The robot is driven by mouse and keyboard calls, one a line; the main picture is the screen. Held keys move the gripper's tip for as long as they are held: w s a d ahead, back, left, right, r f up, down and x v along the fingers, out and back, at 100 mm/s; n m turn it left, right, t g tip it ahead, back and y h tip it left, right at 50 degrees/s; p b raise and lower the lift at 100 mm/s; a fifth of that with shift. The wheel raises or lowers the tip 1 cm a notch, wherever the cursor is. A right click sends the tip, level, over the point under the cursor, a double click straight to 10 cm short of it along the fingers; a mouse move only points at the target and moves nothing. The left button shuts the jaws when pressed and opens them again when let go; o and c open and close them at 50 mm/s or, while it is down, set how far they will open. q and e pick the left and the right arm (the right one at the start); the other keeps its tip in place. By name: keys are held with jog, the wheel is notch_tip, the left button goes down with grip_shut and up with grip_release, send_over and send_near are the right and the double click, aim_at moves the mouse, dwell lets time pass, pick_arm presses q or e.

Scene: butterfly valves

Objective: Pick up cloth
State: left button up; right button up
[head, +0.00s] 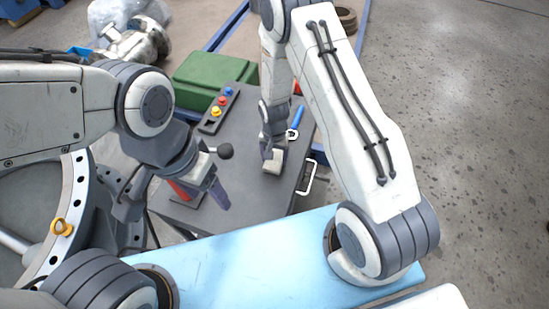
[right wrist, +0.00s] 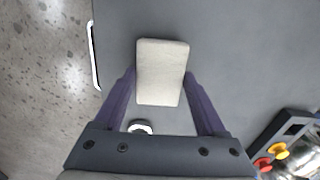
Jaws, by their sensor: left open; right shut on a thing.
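The cloth (right wrist: 162,72) is a cream-white, folded rectangular pad. In the right wrist view it sits between the two purple fingers of my right gripper (right wrist: 161,92), which is shut on its sides. In the head view the cloth (head: 274,168) shows at the tip of my right gripper (head: 272,153), over the dark grey cart top (head: 240,140). I cannot tell whether it is clear of the surface. My left gripper (head: 174,203) is open and empty, at the cart's near left side. Its fingers point down towards the picture's bottom.
A box with coloured buttons (head: 217,112) and a green case (head: 215,77) stand behind. A red-handled item (head: 181,190) and a black knob (head: 225,151) are near my left gripper. A light blue surface (head: 240,265) lies in front.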

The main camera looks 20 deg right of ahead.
notch_tip(320, 180, up, 4)
jog(key=shift+f, duration=0.1)
jog(key=s+d+r, duration=0.6)
jog(key=s+d, duration=0.1)
jog(key=s, duration=0.2)
jog(key=shift+d+r+b, duration=0.25)
jog(key=shift+r+b, duration=0.1)
jog(key=shift+b, duration=0.05)
